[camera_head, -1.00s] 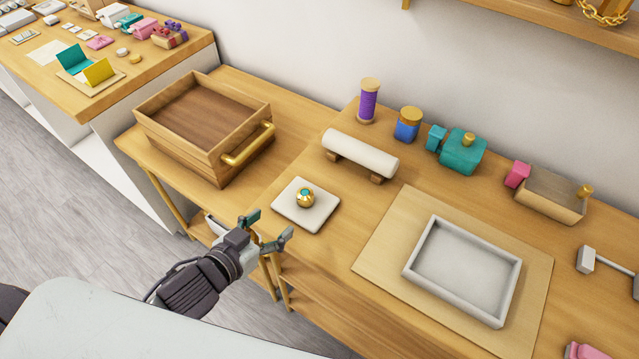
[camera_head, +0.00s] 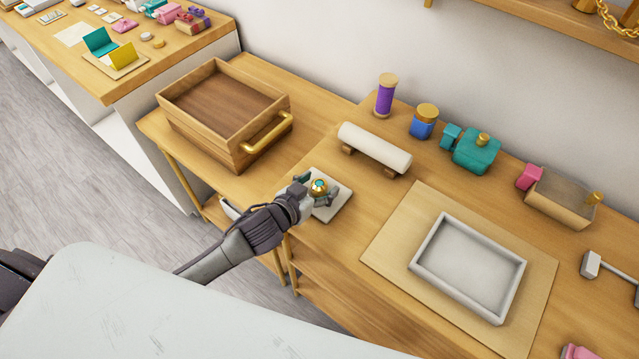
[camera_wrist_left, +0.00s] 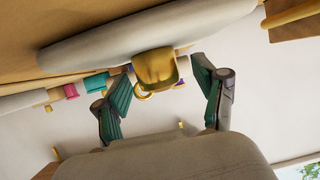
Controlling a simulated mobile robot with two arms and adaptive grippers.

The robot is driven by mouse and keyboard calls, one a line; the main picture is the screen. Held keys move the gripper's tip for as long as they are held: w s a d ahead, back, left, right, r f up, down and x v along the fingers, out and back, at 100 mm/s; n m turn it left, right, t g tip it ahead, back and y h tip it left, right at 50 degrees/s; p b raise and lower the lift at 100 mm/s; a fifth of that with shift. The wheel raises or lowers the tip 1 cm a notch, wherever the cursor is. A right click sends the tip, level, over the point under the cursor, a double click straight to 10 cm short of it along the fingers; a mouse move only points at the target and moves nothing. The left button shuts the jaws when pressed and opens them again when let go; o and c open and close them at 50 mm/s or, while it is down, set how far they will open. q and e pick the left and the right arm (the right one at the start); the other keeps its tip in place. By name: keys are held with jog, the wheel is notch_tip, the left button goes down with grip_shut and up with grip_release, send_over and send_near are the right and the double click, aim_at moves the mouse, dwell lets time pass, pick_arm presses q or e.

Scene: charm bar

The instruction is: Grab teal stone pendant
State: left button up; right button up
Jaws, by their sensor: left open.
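The teal stone pendant (camera_head: 319,187), gold with a teal stone on top, sits on a small white pad (camera_head: 338,204) near the table's front edge. My left gripper (camera_head: 318,190) is at the pad, with its fingers on either side of the pendant. In the left wrist view the pendant (camera_wrist_left: 155,70) shows as a gold body with a small ring, between the tips of the open green-padded fingers (camera_wrist_left: 163,78). I cannot tell whether a finger touches it. My right gripper is not in view.
A wooden box with a gold handle (camera_head: 266,133) stands left of the pad. A white roll on a stand (camera_head: 374,147) lies behind it. A grey-white tray (camera_head: 424,262) on a tan mat is to the right. Bare table lies between pad and mat.

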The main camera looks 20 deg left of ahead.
pick_arm(q)
jog(key=shift+w+d+f, duration=0.1)
jog(key=shift+w+d, duration=0.05)
jog(key=shift+w, duration=0.15)
jog(key=shift+s, duration=0.1)
jog(key=shift+c, duration=0.7)
jog(key=c, duration=1.1)
jog(key=shift+c, duration=0.2)
